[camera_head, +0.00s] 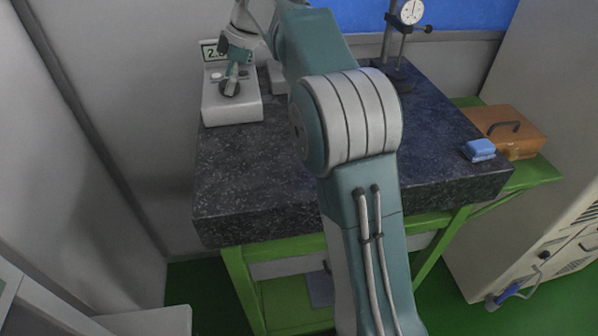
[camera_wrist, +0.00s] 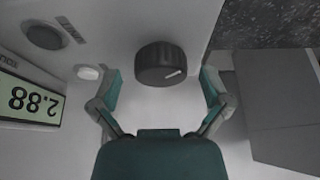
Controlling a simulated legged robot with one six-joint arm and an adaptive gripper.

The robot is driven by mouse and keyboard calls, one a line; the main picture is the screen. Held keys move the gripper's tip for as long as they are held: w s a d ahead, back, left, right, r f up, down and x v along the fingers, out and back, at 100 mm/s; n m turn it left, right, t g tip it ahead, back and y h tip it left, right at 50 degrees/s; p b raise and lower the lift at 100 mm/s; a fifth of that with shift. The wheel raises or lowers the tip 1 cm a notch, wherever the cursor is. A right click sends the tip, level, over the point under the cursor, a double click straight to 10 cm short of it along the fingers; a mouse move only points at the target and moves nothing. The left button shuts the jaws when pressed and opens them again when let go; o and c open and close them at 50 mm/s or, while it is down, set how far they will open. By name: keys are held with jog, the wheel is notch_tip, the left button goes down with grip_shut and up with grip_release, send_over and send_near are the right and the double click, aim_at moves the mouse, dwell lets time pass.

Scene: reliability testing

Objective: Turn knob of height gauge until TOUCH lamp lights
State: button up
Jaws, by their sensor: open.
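The height gauge (camera_head: 225,112) is a pale unit at the back left of the dark granite table. Its black ribbed knob (camera_wrist: 160,63) has a white pointer line and shows in the wrist view. My gripper (camera_wrist: 162,88) is open, with one finger on each side of the knob and a gap on both sides. In the head view my gripper (camera_head: 233,84) is over the gauge and partly hides the knob. The display (camera_wrist: 32,99) reads 2.88, upside down in the wrist view. A round dark lamp (camera_wrist: 45,36) beside a small label looks unlit. A pale button (camera_wrist: 89,72) sits near it.
The granite table (camera_head: 240,195) stands on a green frame. A dial indicator stand (camera_head: 402,40) is at the back. A wooden case (camera_head: 512,135) and a blue block (camera_head: 479,150) lie at the right. A grey block (camera_wrist: 275,105) is right of the gripper in the wrist view.

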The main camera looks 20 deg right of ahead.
jog(key=m+t, duration=0.1)
jog(key=m, duration=0.2)
jog(key=m+t+h, duration=0.1)
jog(key=m, duration=0.2)
jog(key=shift+s+a+m, duration=0.1)
jog(key=shift+m, duration=0.3)
jog(key=m+h, duration=0.1)
jog(key=m, duration=0.2)
jog(key=m+t+h, duration=0.1)
jog(key=m, duration=0.2)
jog(key=shift+a+m+h, duration=0.1)
jog(key=shift+m+h, duration=0.3)
jog(key=a+v, duration=0.1)
jog(key=v, duration=1)
jog(key=shift+m+t+h, duration=0.3)
jog(key=shift+m+t, duration=0.4)
jog(key=shift+m, duration=0.2)
jog(key=s+d+f, duration=0.1)
jog(key=s+f, duration=0.3)
jog(key=s, duration=0.4)
jog(key=s+d+f, duration=0.2)
jog(key=s+f, duration=0.2)
jog(key=s, duration=0.5)
jog(key=s+d+f, duration=0.2)
jog(key=s+f, duration=0.2)
jog(key=s, duration=0.5)
jog(key=shift+f, duration=0.4)
